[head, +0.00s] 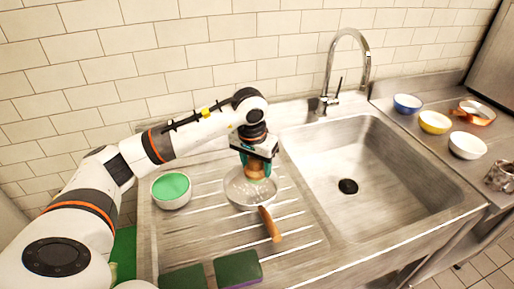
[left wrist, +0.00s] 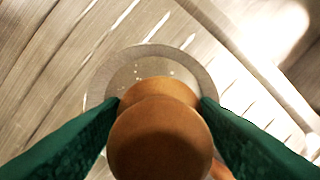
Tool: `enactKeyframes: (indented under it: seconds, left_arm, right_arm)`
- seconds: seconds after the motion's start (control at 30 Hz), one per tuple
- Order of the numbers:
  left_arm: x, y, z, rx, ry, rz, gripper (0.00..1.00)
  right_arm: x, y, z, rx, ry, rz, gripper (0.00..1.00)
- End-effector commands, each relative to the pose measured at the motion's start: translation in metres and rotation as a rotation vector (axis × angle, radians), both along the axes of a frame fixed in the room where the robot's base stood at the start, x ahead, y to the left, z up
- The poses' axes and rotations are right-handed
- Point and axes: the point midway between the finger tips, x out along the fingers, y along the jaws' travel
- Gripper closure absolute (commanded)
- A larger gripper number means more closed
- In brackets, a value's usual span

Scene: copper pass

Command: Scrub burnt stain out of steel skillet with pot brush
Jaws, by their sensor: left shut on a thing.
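The steel skillet (head: 237,192) sits on the ribbed drainboard left of the sink, its wooden handle (head: 270,224) pointing toward the front. My left gripper (head: 256,160) is over the skillet, shut on the wooden pot brush (head: 256,170). In the left wrist view the green fingers grip the brush's round wooden knob (left wrist: 160,135), with the skillet's rim (left wrist: 97,85) around it below. Small pale specks show on the pan floor. The brush hides the middle of the pan, and I cannot tell whether the bristles touch it. My right gripper is not in view.
Dark green sponges (head: 237,269) lie at the front edge. The empty sink basin (head: 385,190) and faucet (head: 345,65) are to the right. Several bowls, including a yellow one (head: 434,122), stand on the far-right counter.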

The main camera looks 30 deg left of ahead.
Motion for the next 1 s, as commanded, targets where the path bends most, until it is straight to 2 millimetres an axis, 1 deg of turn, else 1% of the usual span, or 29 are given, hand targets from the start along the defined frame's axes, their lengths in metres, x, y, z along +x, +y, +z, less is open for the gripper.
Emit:
enactKeyframes:
  seconds: [0.03, 0.2, 0.33, 1.0]
  left_arm:
    - [-0.001, 0.0, 0.008, 0.001, -0.001, 0.001, 0.66]
    - [-0.004, -0.001, 0.023, 0.002, -0.001, 0.009, 0.66]
    - [-0.006, -0.002, 0.032, 0.001, 0.0, 0.012, 0.66]
    - [-0.008, -0.005, 0.032, 0.002, 0.0, 0.013, 0.66]
  right_arm:
    - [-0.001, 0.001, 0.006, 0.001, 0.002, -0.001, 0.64]
    - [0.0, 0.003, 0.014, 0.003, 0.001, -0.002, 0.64]
    - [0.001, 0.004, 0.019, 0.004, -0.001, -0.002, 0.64]
    - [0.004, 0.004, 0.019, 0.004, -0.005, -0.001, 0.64]
